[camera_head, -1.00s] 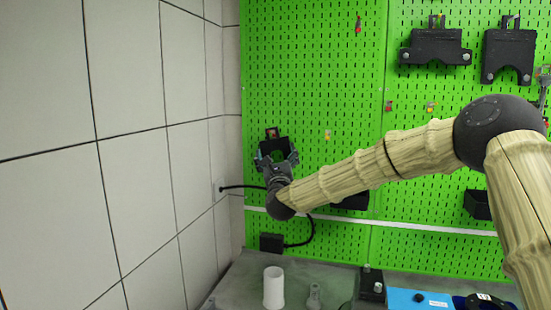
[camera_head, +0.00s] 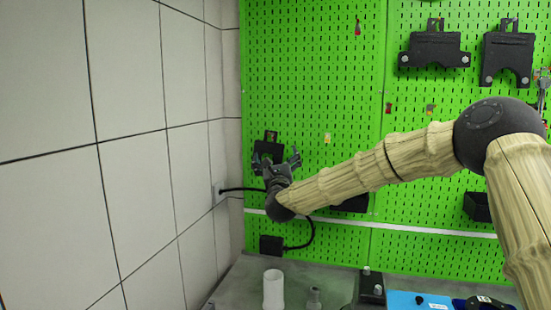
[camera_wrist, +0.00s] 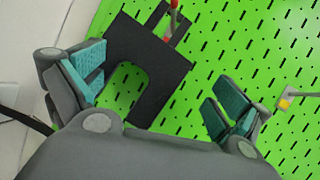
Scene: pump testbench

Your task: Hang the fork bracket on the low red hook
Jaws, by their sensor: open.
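The black fork bracket (camera_head: 268,150) is at the lower left of the green pegboard, upright with its prongs down. In the wrist view, the bracket (camera_wrist: 150,62) shows its rounded gap and a top slot. A red hook (camera_wrist: 173,18) shows inside that slot, so the bracket appears to hang on it. The hook's contact with the slot edge is not clear. My gripper (camera_head: 280,164) is just in front of and below the bracket.
Two other black brackets (camera_head: 435,48) (camera_head: 508,55) hang at the upper right. A yellow-tipped hook (camera_wrist: 287,101) is right of my gripper. A tiled wall (camera_head: 150,150) is close on the left, with a black cable (camera_head: 308,232) nearby. A white cylinder (camera_head: 273,290) stands on the bench below.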

